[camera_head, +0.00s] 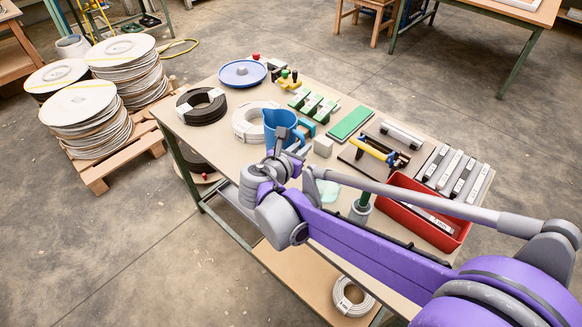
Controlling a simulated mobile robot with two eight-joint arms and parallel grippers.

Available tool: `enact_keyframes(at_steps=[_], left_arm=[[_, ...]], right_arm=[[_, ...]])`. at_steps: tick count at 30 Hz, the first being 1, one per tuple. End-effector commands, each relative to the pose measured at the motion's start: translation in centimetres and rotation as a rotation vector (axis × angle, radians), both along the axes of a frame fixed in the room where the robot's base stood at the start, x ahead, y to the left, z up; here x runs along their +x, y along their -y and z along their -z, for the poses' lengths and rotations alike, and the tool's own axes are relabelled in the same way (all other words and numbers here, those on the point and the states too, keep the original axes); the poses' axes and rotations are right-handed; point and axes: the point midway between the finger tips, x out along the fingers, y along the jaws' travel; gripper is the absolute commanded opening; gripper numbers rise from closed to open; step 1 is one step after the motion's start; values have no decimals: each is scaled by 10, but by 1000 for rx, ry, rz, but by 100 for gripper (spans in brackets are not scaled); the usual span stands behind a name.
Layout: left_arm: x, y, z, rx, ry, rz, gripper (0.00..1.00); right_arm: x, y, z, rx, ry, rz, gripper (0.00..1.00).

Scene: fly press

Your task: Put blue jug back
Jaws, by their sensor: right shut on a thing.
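The blue jug (279,124) stands upright over the left middle part of the workbench (232,161). My right gripper (297,147) is at the near right side of the jug and shut on it. The gripper and wrist hide the lower part of the jug. I cannot tell whether its base touches the bench top. My left gripper is not in view.
Wire coils (201,104), a blue round plate (242,73) and a green pad (349,123) surround the jug. A red bin (406,183) stands at the right. Disc stacks (89,117) stand on a pallet on the left.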

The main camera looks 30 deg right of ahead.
Motion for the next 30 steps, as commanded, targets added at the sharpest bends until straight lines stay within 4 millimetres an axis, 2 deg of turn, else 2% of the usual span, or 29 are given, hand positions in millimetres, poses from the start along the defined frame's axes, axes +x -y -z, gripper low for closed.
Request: enact_keyframes(at_steps=[3,6,14,19,30], left_arm=[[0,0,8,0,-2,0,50],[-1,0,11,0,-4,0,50],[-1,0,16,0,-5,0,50],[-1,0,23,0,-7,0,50],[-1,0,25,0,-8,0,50]], right_arm=[[0,0,26,0,0,1,0],[0,0,41,-1,-1,0,0],[0,0,62,-1,-1,0,0],[0,0,86,0,-1,0,0],[0,0,91,0,0,-1,0]])
